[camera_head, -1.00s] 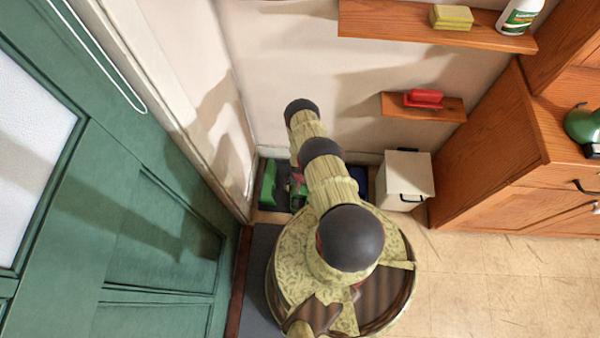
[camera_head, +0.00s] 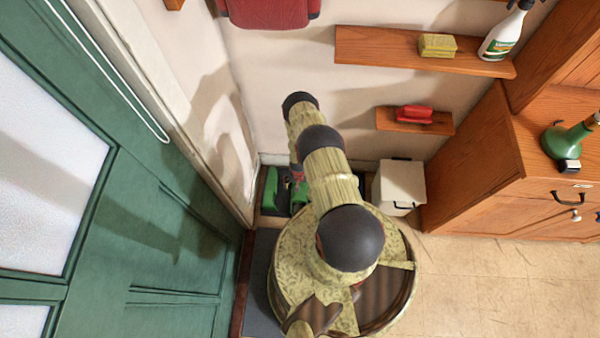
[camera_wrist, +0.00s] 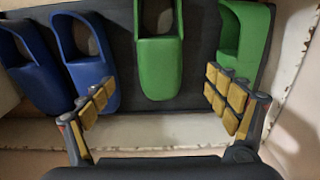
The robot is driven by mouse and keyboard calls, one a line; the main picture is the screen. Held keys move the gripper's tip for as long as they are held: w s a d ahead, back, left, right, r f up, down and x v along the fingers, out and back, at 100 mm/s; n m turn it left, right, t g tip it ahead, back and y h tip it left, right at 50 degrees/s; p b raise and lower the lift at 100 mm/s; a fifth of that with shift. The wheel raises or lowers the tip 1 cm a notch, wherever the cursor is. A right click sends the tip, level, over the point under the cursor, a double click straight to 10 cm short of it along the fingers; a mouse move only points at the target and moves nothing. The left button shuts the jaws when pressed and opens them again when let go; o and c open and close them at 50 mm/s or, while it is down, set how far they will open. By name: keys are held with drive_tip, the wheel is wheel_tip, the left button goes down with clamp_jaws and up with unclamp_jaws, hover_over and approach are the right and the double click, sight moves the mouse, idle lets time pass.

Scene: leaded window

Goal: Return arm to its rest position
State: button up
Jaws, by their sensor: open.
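My arm reaches out ahead over the corner by the green door in the head view, its far end low near the wall. My gripper (camera_wrist: 160,108) shows in the wrist view with its two padded fingers wide apart and nothing between them. It is above a dark tray (camera_wrist: 205,62) that holds green clogs (camera_wrist: 158,65) and blue clogs (camera_wrist: 90,65). In the head view my arm hides most of the gripper and part of the tray.
A green door (camera_head: 150,240) stands close on the left. A white bin (camera_head: 400,185) and wooden cabinet (camera_head: 480,170) are on the right. Shelves hold a red brush (camera_head: 413,114), a yellow sponge (camera_head: 437,45) and a spray bottle (camera_head: 505,32). Floor at lower right is clear.

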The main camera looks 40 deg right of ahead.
drive_tip(key=shift+s+a, duration=0.1)
idle(0.5)
drive_tip(key=s+a+r+g+y, duration=0.2)
drive_tip(key=s+a+g, duration=0.1)
drive_tip(key=s+a, duration=0.45)
drive_tip(key=w+a+r+n, duration=0.1)
drive_tip(key=w+r+n, duration=0.15)
drive_tip(key=r, duration=1.45)
drive_tip(key=w+a+r+n, duration=0.1)
drive_tip(key=w+r, duration=0.2)
drive_tip(key=r, duration=1.4)
drive_tip(key=w+a+r+n, duration=0.1)
drive_tip(key=w+r, duration=0.2)
drive_tip(key=r, duration=1.4)
drive_tip(key=s+a+r+n+t, duration=0.1)
drive_tip(key=s+a+r+t, duration=0.2)
drive_tip(key=r, duration=0.9)
drive_tip(key=s+a+r+n+t+h, duration=0.1)
drive_tip(key=s+a+r, duration=0.4)
drive_tip(key=r, duration=0.8)
drive_tip(key=s+a+r+n+t+h, duration=0.1)
drive_tip(key=s+a+r+n+t, duration=0.2)
drive_tip(key=r, duration=1)
drive_tip(key=shift+s+a+r+t, duration=0.2)
drive_tip(key=shift+s+a+t, duration=0.65)
drive_tip(key=shift+a, duration=0.3)
